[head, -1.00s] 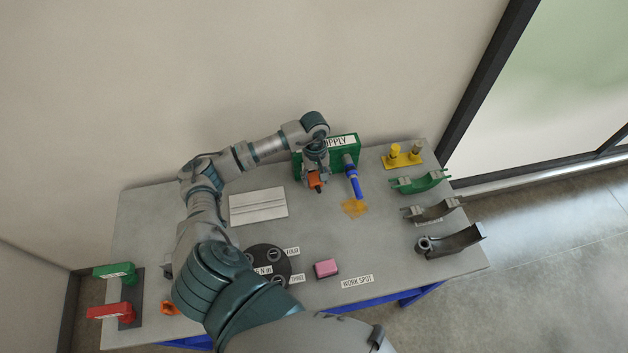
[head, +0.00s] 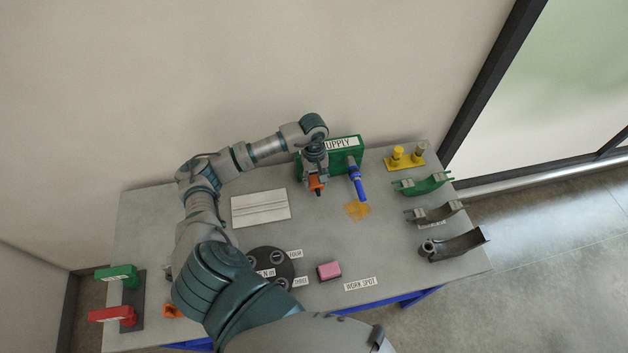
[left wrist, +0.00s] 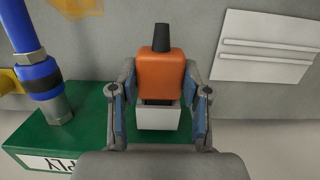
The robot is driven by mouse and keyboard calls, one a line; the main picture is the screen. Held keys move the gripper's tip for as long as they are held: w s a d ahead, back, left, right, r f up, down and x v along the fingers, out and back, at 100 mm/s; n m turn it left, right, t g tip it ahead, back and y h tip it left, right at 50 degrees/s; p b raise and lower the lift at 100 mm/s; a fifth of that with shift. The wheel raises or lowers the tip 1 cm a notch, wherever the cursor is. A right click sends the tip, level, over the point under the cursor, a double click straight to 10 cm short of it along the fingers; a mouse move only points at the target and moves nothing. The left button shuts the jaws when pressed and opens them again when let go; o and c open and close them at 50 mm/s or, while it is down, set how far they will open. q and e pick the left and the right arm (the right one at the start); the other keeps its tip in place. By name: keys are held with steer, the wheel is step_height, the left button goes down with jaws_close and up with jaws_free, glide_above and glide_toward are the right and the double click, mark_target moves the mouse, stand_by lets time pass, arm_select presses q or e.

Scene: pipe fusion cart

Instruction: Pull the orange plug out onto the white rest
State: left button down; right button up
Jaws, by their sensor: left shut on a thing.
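The orange plug (left wrist: 160,74), with a dark tip, sits between the fingers of my left gripper (left wrist: 158,92). The gripper is shut on it. A pale block (left wrist: 157,117) lies right behind the plug, against the green supply box (left wrist: 88,128); I cannot tell whether the plug is still seated. In the head view the left gripper (head: 315,175) holds the plug (head: 317,184) in front of the green box (head: 346,158). The white rest (head: 261,207), a grooved plate, lies empty to the left; it also shows in the left wrist view (left wrist: 265,46). My right gripper is not in view.
A blue hose end (head: 358,185) sticks out of the box just right of the gripper, above a yellow-orange patch (head: 357,211). A dark round disc (head: 270,267) and a pink block (head: 329,271) lie nearer. Curved holders (head: 452,245) line the right edge.

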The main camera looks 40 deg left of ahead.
mark_target(318, 195)
arm_select(q)
steer(key=shift+s+d+f, duration=0.3)
steer(key=shift+s+d, duration=0.25)
steer(key=shift+s, duration=0.1)
steer(key=shift+s+d+r, duration=0.1)
steer(key=shift+s+d, duration=0.1)
steer(key=shift+d, duration=0.25)
steer(key=shift+s+d+r, duration=0.1)
steer(key=shift+s+d, duration=0.05)
steer(key=shift+d, duration=0.25)
steer(key=shift+s+d, duration=0.45)
steer(key=shift+s, duration=0.15)
steer(key=shift+d, duration=0.2)
steer(key=shift+d, duration=0.15)
steer(key=shift+s, duration=0.1)
